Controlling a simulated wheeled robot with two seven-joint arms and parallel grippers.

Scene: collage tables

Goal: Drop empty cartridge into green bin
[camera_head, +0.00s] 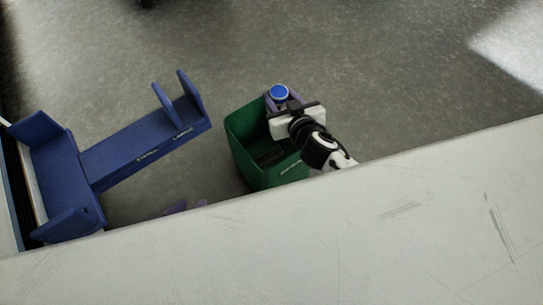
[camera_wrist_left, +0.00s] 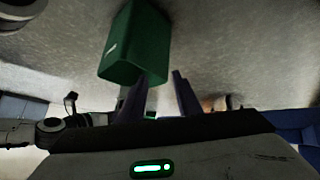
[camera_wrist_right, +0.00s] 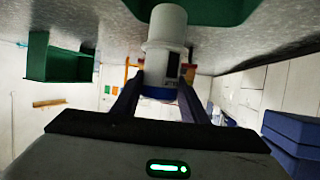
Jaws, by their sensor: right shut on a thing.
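The cartridge is held in my right gripper (camera_head: 281,99). Its round blue end (camera_head: 279,91) shows in the head view, and its white body (camera_wrist_right: 167,28) shows in the right wrist view between the fingers. The right gripper is shut on it at the far rim of the green bin (camera_head: 250,167), partly above the opening. The bin stands on the floor and also shows in the left wrist view (camera_wrist_left: 140,45). My left gripper (camera_wrist_left: 160,92) is open and empty; in the head view only its purple fingertips (camera_head: 186,206) show past the table edge.
A pale table top (camera_head: 330,235) fills the foreground. A blue stand (camera_head: 140,150) is at the left of the bin. Dark objects (camera_head: 269,157) lie inside the bin. Another green container (camera_wrist_right: 60,64) shows in the right wrist view. The floor right of the bin is clear.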

